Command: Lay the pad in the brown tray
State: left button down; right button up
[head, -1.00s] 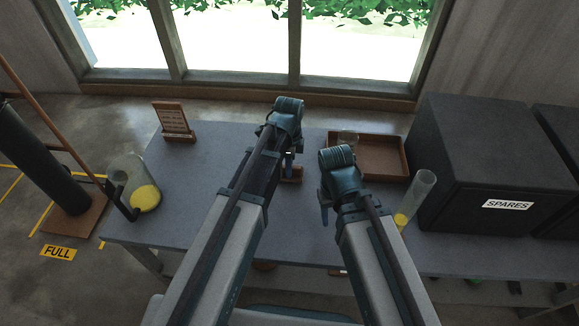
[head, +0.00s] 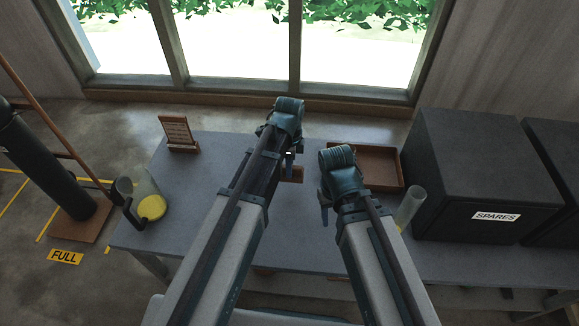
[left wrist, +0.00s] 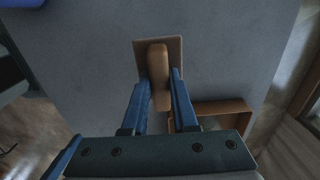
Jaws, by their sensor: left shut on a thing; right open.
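The pad (left wrist: 174,50) is a brown square plate with a rounded orange-brown grip, seen in the left wrist view. My left gripper (left wrist: 160,88) is shut on that grip. In the head view only a brown bit of the pad (head: 297,175) shows beside my left gripper (head: 289,164). I cannot tell whether it touches the table. The brown tray (head: 402,179) is a shallow open box at the table's back, right of the pad. Its left part is hidden by my right gripper (head: 325,210), which is open. The tray's edge also shows in the left wrist view (left wrist: 222,106).
A large black box marked SPARES (head: 480,160) stands right of the tray. A clear cylinder (head: 410,206) stands in front of it. A clear vessel with yellow contents (head: 151,206) and a small brown sign stand (head: 178,133) are at the left. The grey table (head: 215,165) is bare between them.

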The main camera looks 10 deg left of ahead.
aim_at(378, 171)
jog(key=k+j+z, duration=0.2)
jog(key=k+z, duration=0.25)
jog(key=k+j+z, duration=0.1)
jog(key=k+z, duration=0.15)
jog(key=z, duration=0.4)
jog(key=i, duration=0.4)
